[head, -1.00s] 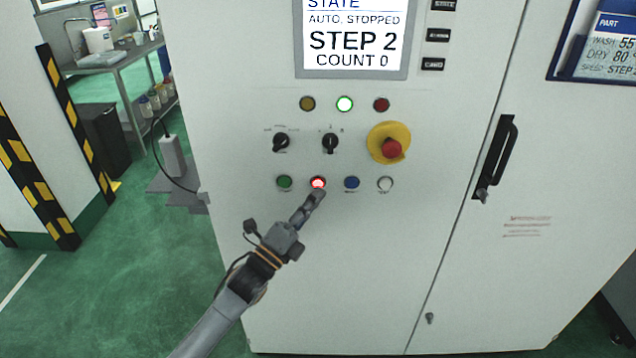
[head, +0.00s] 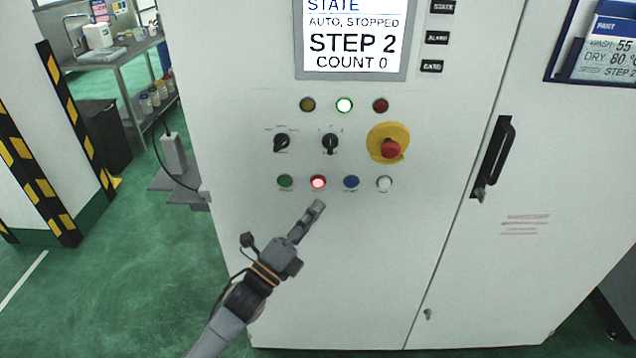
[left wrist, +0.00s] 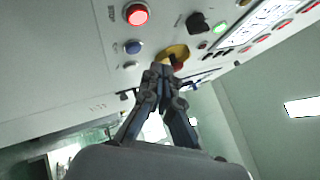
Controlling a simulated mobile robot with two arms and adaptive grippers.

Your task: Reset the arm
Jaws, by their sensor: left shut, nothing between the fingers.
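My left gripper (head: 318,206) is shut and empty. In the head view it stands in front of the white cabinet, just below the row of push buttons, with its tip under the lit red button (head: 318,182). It appears apart from the buttons. In the left wrist view the closed fingers (left wrist: 160,72) point toward the panel, and the lit red button also shows there (left wrist: 137,14) at upper left. My right gripper shows in neither view.
The cabinet (head: 330,270) carries a green button (head: 285,181), a blue button (head: 351,182), a white button (head: 384,183), two black selector knobs and a red emergency stop (head: 391,149) on yellow. The screen (head: 352,38) reads "AUTO, STOPPED, STEP 2, COUNT 0". A door handle (head: 493,155) sticks out at right.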

